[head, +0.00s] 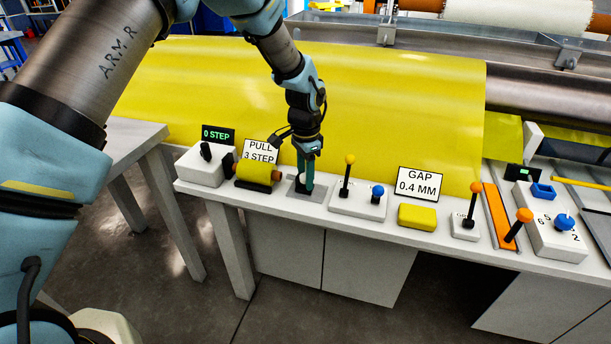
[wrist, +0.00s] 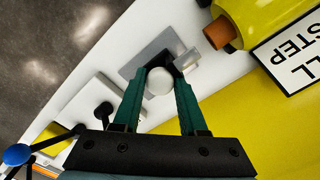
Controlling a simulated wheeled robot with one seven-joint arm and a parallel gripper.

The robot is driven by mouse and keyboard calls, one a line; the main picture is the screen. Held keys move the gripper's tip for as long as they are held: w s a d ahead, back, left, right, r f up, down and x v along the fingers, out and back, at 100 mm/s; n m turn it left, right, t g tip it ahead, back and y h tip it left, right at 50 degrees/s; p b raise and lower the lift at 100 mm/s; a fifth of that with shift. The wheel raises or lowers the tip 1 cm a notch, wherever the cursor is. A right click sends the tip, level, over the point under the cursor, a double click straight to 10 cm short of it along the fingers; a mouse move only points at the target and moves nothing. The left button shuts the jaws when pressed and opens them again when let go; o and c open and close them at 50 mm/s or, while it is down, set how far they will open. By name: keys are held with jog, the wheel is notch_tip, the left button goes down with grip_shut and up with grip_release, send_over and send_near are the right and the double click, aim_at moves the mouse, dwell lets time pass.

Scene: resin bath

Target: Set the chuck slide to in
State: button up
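A grey plate with a dark slot (wrist: 150,52) sits on the white bench. A pale round knob (wrist: 159,82) stands on it, and I take this for the chuck slide. A small pale block (wrist: 186,60) is beside the knob. The plate also shows in the head view (head: 318,194), under my gripper. My gripper (head: 306,184) points down at the plate, its two green fingers (wrist: 161,84) on either side of the knob. I cannot tell whether both fingers touch it. No label for in or out is readable.
Left of the plate are a yellow roll (head: 254,171), a "PULL 3 STEP" sign (head: 261,152) and a "0 STEP" switch box (head: 203,168). Close on the right is a box with yellow and blue knobs (head: 352,203). A large yellow sheet (head: 400,110) rises behind.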

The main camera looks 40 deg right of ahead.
grip_shut()
dwell(1.0)
